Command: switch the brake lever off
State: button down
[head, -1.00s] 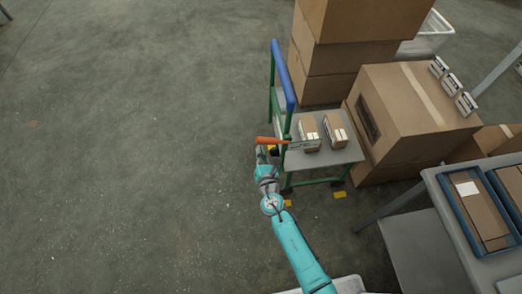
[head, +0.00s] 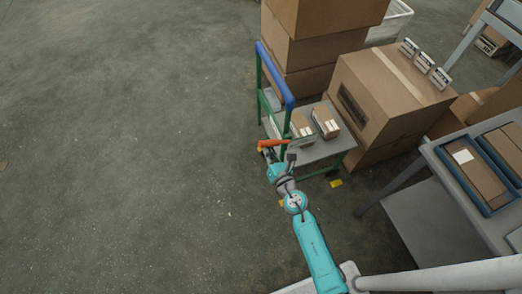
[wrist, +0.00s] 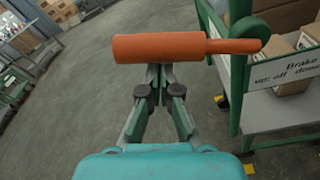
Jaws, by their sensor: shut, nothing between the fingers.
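The brake lever is an orange, rolling-pin-shaped handle (wrist: 160,48) lying across the upper middle of the wrist view. Its thinner right end reaches the green frame of the cart. In the head view the lever (head: 272,143) sticks out at the cart's near left corner. A white label (wrist: 288,70) beside it reads "Brake", "up: off" and "down"; the rest is cut off. My gripper (wrist: 160,72) is shut and empty, its tips just at the lever's near underside. I cannot tell whether they touch. The gripper (head: 268,156) also shows in the head view.
The cart has a blue push bar (head: 274,76) and a grey shelf (head: 318,151) with small cartons (head: 325,122). Large boxes (head: 390,95) stand behind it. A table (head: 440,160) with blue trays is on the right. The floor to the left is clear.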

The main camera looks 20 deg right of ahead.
aim_at(275, 141)
jog(key=shift+r+m, duration=0.4)
dwell(0.5)
jog(key=r+m, duration=0.1)
jog(key=m, duration=0.1)
jog(key=d+r+m, duration=0.1)
jog(key=r+m, duration=0.1)
jog(key=d+r+m+y, duration=0.1)
jog(key=m, duration=0.1)
jog(key=shift+d+r+t, duration=0.25)
jog(key=shift+r+t, duration=0.05)
jog(key=shift+r, duration=0.1)
jog(key=shift+d+r+m+t+y, duration=0.15)
jog(key=shift+d+r+m, duration=0.3)
jog(key=shift+d+m, duration=0.5)
jog(key=shift+d+r+m+t+y, duration=0.1)
jog(key=shift+d+r+m, duration=0.45)
jog(key=shift+m, duration=0.75)
jog(key=shift+d+r+m+t+y, duration=0.15)
jog(key=shift+d+r+m, duration=0.2)
jog(key=shift+d+m, duration=0.65)
jog(key=shift+a, duration=0.15)
jog(key=shift+a, duration=0.1)
